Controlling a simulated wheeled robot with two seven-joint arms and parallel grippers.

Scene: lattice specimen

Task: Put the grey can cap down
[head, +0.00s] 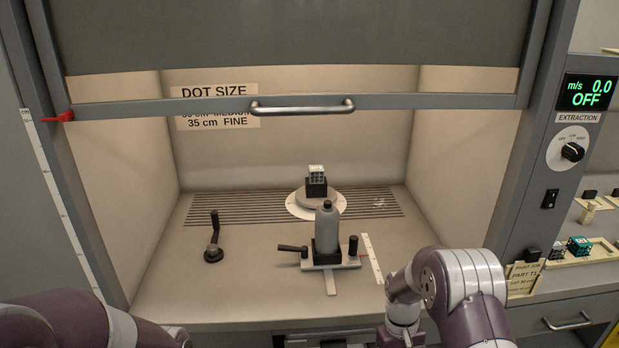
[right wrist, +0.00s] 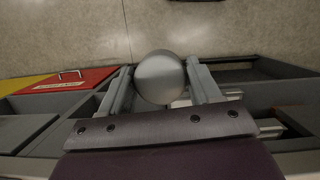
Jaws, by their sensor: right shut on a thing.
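My right gripper (right wrist: 158,70) is shut on the grey can cap (right wrist: 160,84), which shows as a rounded grey shape between its two fingers in the right wrist view. Drawers or trays and the floor show beyond and below the cap. In the head view my right arm is at the lower right, and its fingers and the cap are out of frame. A grey spray can (head: 327,228) with a black top stands upright in a dark holder inside the hood. My left arm shows at the lower left of the head view, with its gripper out of frame.
The can holder (head: 330,262) has a black lever and knob. Behind it a small lattice block (head: 316,173) sits on a round turntable (head: 330,196). A crank handle (head: 213,238) stands at left. The sash (head: 390,103) is raised. Trays with parts (head: 597,249) stand at right.

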